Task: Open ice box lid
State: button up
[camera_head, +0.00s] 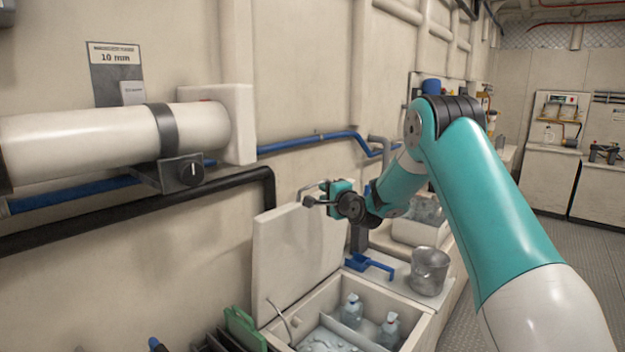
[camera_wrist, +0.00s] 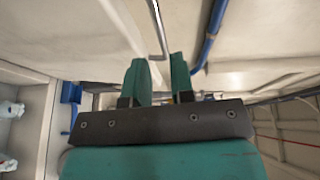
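The ice box (camera_head: 410,338) is a white bin with bottles and what looks like ice inside. Its white lid (camera_head: 292,255) stands raised, close to upright and leaning back toward the wall, so the inside is in plain view. My gripper (camera_head: 318,195) is at the lid's top right corner, by a thin metal handle (camera_head: 303,190). In the wrist view my gripper (camera_wrist: 157,65) has its two teal fingers apart. The metal bar of the handle (camera_wrist: 156,30) runs in front of the gap, and I see nothing clamped. Whether the fingers touch the lid is unclear.
A blue scoop (camera_head: 370,265) and a metal bucket (camera_head: 429,271) stand on the counter behind the bin. A white cylinder (camera_head: 110,140) and a black pipe (camera_head: 130,215) run along the wall at left. Green and dark boards (camera_head: 243,328) stand left of the bin. Floor is clear at right.

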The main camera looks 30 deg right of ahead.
aim_at(313, 186)
jog(key=w+p, duration=0.1)
jog(key=w, duration=0.3)
jog(key=w+p, duration=0.1)
jog(key=w, duration=0.3)
jog(key=shift+w+d+f+p, duration=0.15)
jog(key=shift+w+f+p, duration=0.05)
jog(key=shift+w+p, duration=0.15)
jog(key=shift+c, duration=0.3)
grip_shut()
